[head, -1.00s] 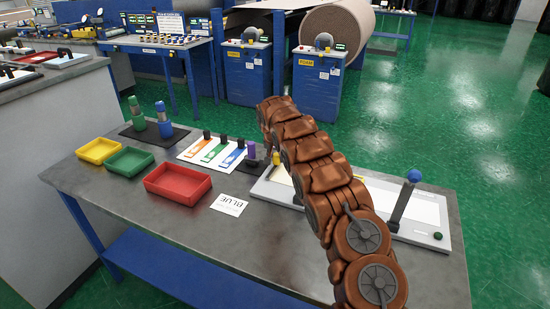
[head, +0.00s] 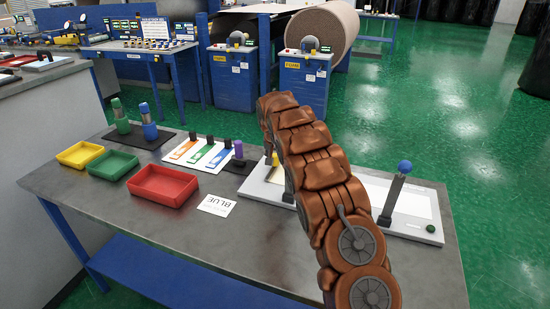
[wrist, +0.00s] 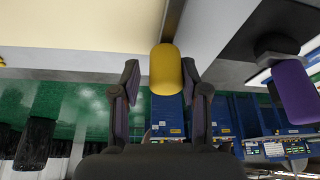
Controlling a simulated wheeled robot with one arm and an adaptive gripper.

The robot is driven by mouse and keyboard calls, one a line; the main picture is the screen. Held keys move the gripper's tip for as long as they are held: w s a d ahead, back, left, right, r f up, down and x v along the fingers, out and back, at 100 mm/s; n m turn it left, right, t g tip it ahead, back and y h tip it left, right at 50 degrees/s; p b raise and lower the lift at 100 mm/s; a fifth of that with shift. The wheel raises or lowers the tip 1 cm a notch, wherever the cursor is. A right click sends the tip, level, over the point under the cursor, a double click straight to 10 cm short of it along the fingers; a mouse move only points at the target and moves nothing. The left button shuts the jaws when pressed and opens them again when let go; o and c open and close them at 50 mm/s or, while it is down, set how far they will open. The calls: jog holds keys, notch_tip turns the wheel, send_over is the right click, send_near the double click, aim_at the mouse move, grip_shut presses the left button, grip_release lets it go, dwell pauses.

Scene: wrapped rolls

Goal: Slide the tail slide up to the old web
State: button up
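A yellow knob (head: 275,159), which I take to be the tail slide's handle, stands at the left part of a white panel (head: 258,192) on the bench. In the wrist view the yellow knob (wrist: 165,70) stands between the two fingers of my gripper (wrist: 160,82). The fingers are apart, with a narrow gap on each side of the knob. In the head view my copper arm covers the middle of the panel, and the gripper is hidden behind it. A pale strip on the panel, perhaps the old web, shows only in part. A lever with a blue knob (head: 404,167) stands on the panel's right part.
A purple knob (head: 238,149) stands just left of the panel; the wrist view also shows it (wrist: 297,90).

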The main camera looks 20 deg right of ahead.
jog(key=shift+o, duration=1.4)
jog(key=shift+a+r, duration=0.1)
jog(key=v, duration=1.2)
